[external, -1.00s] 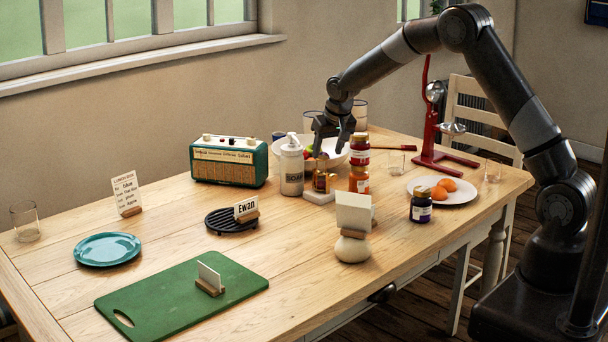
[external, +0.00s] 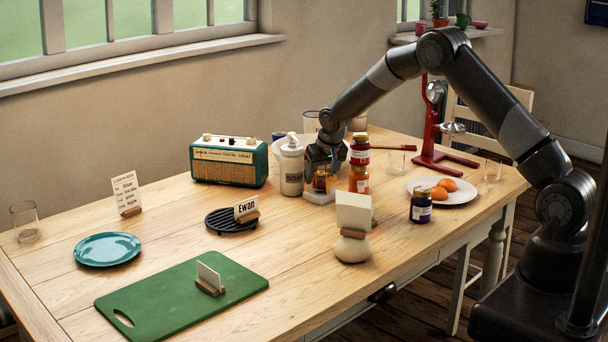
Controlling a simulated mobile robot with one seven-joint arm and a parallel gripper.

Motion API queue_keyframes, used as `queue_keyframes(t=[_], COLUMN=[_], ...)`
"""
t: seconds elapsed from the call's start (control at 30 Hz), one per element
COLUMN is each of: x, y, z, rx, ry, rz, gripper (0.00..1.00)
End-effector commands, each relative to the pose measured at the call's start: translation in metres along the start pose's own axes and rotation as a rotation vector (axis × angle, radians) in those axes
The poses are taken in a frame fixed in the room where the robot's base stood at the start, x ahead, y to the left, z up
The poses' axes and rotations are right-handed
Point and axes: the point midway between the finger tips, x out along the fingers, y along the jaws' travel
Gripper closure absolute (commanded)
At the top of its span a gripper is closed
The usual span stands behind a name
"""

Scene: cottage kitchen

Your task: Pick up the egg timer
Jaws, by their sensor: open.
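A small amber and dark object (external: 320,183), which looks like the egg timer, stands on a low white block (external: 320,198) near the middle of the table. My gripper (external: 322,172) points down over it, with its open fingers around its upper part. The fingers hide much of the object, and I cannot tell whether they touch it.
A white pump bottle (external: 291,168) stands close on the left. Stacked red and orange jars (external: 359,179) stand close on the right, with a bowl (external: 313,144) behind. A card on a rounded white stand (external: 352,248) is in front. The table's left half has free room.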

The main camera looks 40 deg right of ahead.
Motion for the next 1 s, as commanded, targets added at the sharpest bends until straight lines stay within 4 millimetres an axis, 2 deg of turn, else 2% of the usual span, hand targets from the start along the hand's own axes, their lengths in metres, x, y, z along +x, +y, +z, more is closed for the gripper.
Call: queue_keyframes(t=[0.1,0.77,1.0], x=[-0.0003,-0.0005,-0.0006], y=[0.0001,-0.0003,-0.0006], z=[0.0000,0.0003,0.0003], rx=[0.000,0.000,0.000], ry=[0.000,-0.001,0.000], rz=[0.000,0.000,-0.001], gripper=[0.45,0.99,1.00])
